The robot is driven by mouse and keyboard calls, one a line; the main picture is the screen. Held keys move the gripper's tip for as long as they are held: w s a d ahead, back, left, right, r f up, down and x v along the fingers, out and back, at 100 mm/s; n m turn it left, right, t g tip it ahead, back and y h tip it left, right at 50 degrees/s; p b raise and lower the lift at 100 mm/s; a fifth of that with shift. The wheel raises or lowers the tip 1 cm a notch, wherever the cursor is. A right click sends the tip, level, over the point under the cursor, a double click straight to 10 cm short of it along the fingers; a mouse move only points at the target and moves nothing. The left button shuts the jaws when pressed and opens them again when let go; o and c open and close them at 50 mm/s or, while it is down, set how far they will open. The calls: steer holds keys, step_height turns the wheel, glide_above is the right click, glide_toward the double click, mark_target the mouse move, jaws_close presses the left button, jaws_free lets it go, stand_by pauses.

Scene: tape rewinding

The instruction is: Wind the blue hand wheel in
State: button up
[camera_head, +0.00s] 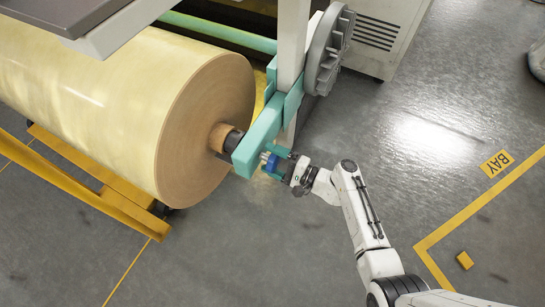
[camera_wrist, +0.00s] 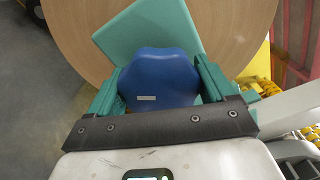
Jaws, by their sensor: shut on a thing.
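The blue hand wheel (camera_head: 271,163) sits at the outer side of a teal bracket (camera_head: 258,138), at the end of the big roll's shaft. In the wrist view the blue hand wheel (camera_wrist: 158,78) is a lobed knob with a small pale label. My gripper (camera_head: 278,162) reaches it from the right and is shut on it. In the wrist view its teal fingers (camera_wrist: 158,90) stand on the left and right sides of the wheel. The wheel's back and its shaft are hidden.
A large yellowish tape roll (camera_head: 110,95) with a brown end face fills the left. A yellow frame (camera_head: 95,185) stands below it. A grey disc wheel (camera_head: 328,50) and a grey cabinet (camera_head: 375,38) are behind. The floor at the lower middle is clear.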

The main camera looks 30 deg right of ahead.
steer(key=m+p, duration=0.3)
steer(key=m, duration=0.4)
steer(key=shift+r, duration=0.1)
steer(key=m+p, duration=0.1)
steer(key=m, duration=0.3)
steer(key=m+p, duration=0.1)
steer(key=m, duration=0.2)
steer(key=shift+m, duration=0.4)
steer(key=m+p, duration=0.1)
steer(key=m, duration=0.2)
steer(key=m+p, duration=0.1)
steer(key=m, duration=0.7)
steer(key=shift+m, duration=0.3)
steer(key=shift+w+d+m, duration=0.1)
steer(key=shift+m, duration=1.2)
